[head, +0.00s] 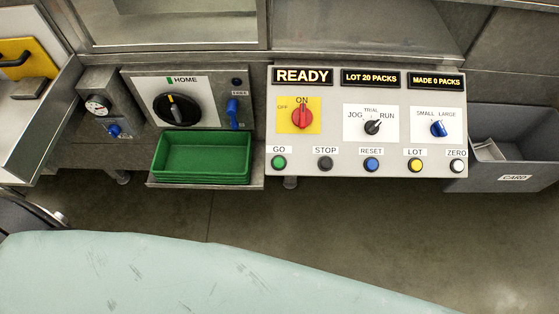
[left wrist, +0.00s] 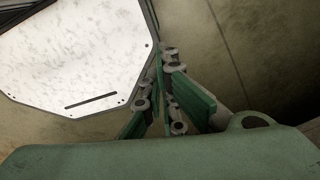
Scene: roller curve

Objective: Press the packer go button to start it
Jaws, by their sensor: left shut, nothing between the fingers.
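The green GO button (head: 279,163) sits at the lower left of the packer's control panel (head: 330,140) in the head view. The panel's displays show READY (head: 303,76), LOT 20 PACKS (head: 371,78) and MADE 0 PACKS (head: 436,81). The red switch (head: 302,116) points to ON, and the black JOG/TRIAL/RUN knob (head: 373,127) is right of it. My left gripper (left wrist: 163,85) shows in the left wrist view with its fingers together and empty, away from any button. Neither gripper shows in the head view.
STOP (head: 325,164), RESET (head: 371,165), LOT (head: 414,165) and ZERO (head: 457,165) buttons share the row with GO. A green tray (head: 203,178) sits left of the panel. A CARD bin (head: 515,165) stands at the right. Open floor lies below the panel.

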